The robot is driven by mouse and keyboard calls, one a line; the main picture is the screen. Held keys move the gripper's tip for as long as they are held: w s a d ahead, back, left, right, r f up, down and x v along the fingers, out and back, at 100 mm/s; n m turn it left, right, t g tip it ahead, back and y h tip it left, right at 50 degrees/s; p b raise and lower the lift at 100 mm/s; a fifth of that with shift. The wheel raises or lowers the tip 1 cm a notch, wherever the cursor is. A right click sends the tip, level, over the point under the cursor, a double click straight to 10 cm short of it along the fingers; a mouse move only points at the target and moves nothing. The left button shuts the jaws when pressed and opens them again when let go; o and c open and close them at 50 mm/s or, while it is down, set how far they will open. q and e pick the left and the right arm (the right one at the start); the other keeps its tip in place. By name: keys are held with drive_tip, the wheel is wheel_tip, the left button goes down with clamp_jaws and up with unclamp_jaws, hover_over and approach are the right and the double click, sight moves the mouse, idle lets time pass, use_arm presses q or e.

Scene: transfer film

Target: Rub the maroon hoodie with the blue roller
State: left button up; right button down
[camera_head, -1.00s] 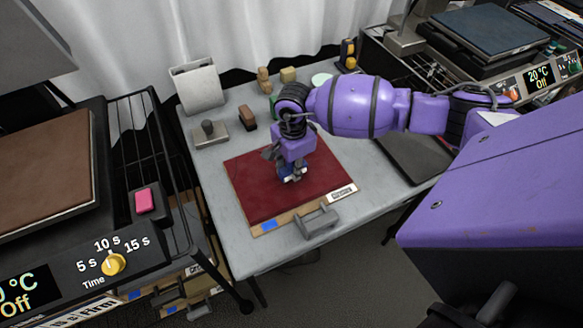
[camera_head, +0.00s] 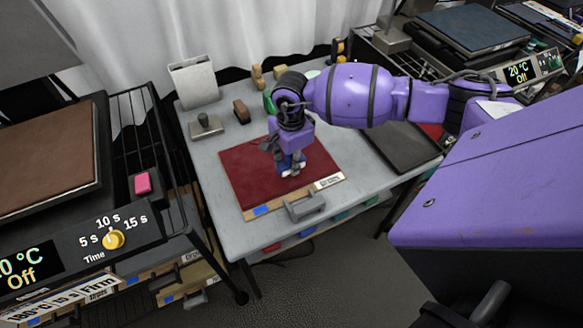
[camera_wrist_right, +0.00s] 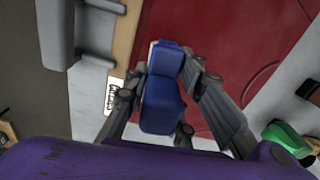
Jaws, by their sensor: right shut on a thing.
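The maroon hoodie (camera_head: 248,178) shows as a flat maroon sheet on a wood-edged board on the grey table. It also shows in the right wrist view (camera_wrist_right: 228,40), with a thin curved line on it. My right gripper (camera_head: 290,166) is over the middle of it, pointing down. The gripper is shut on the blue roller (camera_wrist_right: 162,95), whose blue block sits between the fingers in the right wrist view. The roller's lower end is at or just above the maroon surface; I cannot tell whether it touches. My left gripper is not in view.
A grey handle (camera_head: 304,206) sticks out at the board's front. A metal press-like tool (camera_head: 206,127), a brown block (camera_head: 241,111) and a white holder (camera_head: 195,83) stand behind left. A dark flat plate (camera_head: 402,147) lies right. A heat press with a yellow knob (camera_head: 113,239) stands left.

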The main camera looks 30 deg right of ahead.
wheel_tip(320, 180, up, 4)
drive_tip(key=shift+r+p, duration=0.15)
drive_tip(key=shift+p, duration=0.5)
drive_tip(key=shift+r, duration=0.15)
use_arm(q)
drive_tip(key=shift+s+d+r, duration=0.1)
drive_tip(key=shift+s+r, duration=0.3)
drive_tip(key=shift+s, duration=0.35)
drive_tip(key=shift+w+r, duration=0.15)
